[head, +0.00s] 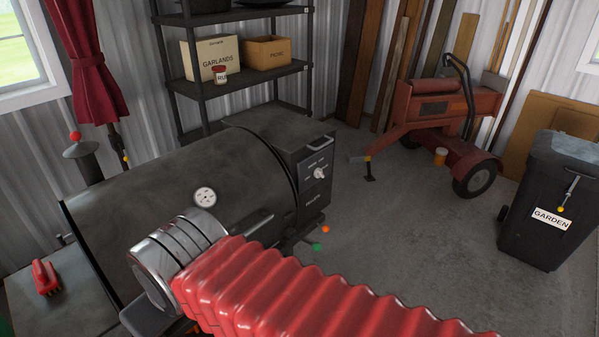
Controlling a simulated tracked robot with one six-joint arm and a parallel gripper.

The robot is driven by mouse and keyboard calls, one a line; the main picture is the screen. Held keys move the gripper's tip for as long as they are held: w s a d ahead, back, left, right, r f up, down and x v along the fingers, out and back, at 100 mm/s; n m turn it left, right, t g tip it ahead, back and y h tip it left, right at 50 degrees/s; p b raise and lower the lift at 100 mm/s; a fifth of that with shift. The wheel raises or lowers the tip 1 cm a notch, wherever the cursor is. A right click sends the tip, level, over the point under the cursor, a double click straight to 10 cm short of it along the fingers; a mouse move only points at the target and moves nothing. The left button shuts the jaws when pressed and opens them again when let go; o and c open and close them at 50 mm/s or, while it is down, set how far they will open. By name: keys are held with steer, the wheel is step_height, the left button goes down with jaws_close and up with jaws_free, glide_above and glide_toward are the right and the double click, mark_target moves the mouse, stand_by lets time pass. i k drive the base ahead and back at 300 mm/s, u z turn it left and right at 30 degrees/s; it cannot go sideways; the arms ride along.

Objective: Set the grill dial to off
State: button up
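The grill (140,195) is a dark smoker with a rounded lid, a round white gauge on its front and a box at its right end. The grill dial (319,173) is a small pale knob on the box's dark panel, with white marks around it. Its setting is too small to read. My red ribbed arm with its chrome joint crosses the front of the grill, left of and below the dial. It does not touch the dial. My gripper's fingertips do not show.
A red brush (45,277) lies on the grill's left side shelf. Behind stands a black rack (240,83) with boxes. A red wheeled machine (440,120) and a black bin marked GARDEN (545,185) stand at right. The floor (400,215) between grill and bin is mostly clear.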

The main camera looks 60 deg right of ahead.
mark_target(318, 171)
steer(key=u, duration=0.15)
steer(key=k, duration=1.4)
steer(key=z, duration=1.35)
steer(key=i, duration=1.2)
steer(key=z, duration=0.05)
